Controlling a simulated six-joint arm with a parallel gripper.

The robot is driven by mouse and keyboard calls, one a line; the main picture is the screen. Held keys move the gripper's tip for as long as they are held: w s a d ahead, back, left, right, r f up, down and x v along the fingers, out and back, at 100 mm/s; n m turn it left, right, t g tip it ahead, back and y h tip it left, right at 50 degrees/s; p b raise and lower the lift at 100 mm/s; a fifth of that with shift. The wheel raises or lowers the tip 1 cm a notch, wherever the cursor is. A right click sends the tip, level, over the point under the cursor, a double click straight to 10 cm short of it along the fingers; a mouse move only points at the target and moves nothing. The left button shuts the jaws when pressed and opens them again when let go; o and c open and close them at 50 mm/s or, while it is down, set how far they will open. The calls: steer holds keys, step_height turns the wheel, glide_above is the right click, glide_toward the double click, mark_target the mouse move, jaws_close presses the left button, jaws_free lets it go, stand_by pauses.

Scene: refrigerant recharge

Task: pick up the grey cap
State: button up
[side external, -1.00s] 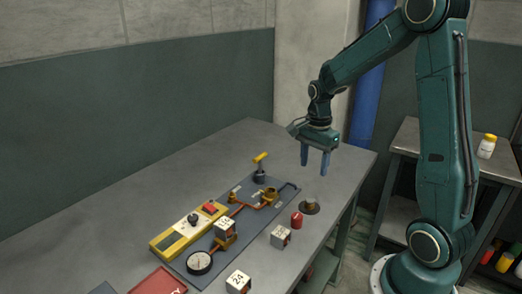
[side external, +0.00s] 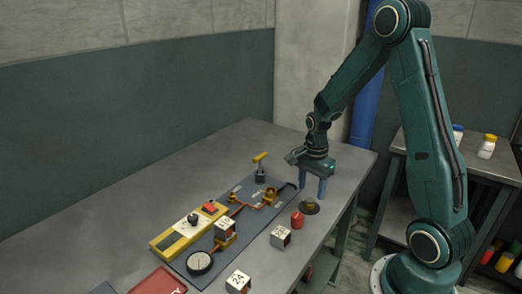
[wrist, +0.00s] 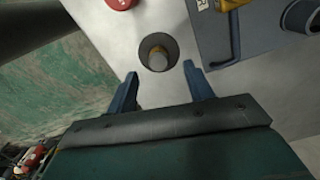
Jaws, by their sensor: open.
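The grey cap (wrist: 158,58) shows in the wrist view as a small grey round top with a brownish side, on a dark round base. In the side view the dark base (side external: 311,208) stands near the table's right edge, with the cap small and hard to make out. My gripper (side external: 309,190) is open and empty, pointing down just above and behind the base. In the wrist view my gripper (wrist: 160,72) has its fingers spread, and the cap lies just ahead of the fingertips, roughly midway between them.
A red cap (side external: 297,219) stands close by, also in the wrist view (wrist: 121,3). The dark panel (side external: 270,214) with pipes and a gauge (side external: 199,262) lies left of my gripper. White numbered cubes (side external: 280,237) stand nearer the front. The table's back left is clear.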

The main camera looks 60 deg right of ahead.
mark_target(310, 199)
steer(key=shift+f, duration=2.35)
steer(key=c, duration=1)
steer(key=shift+r, duration=0.1)
step_height(310, 199, up, 20)
steer(key=shift+f, duration=0.1)
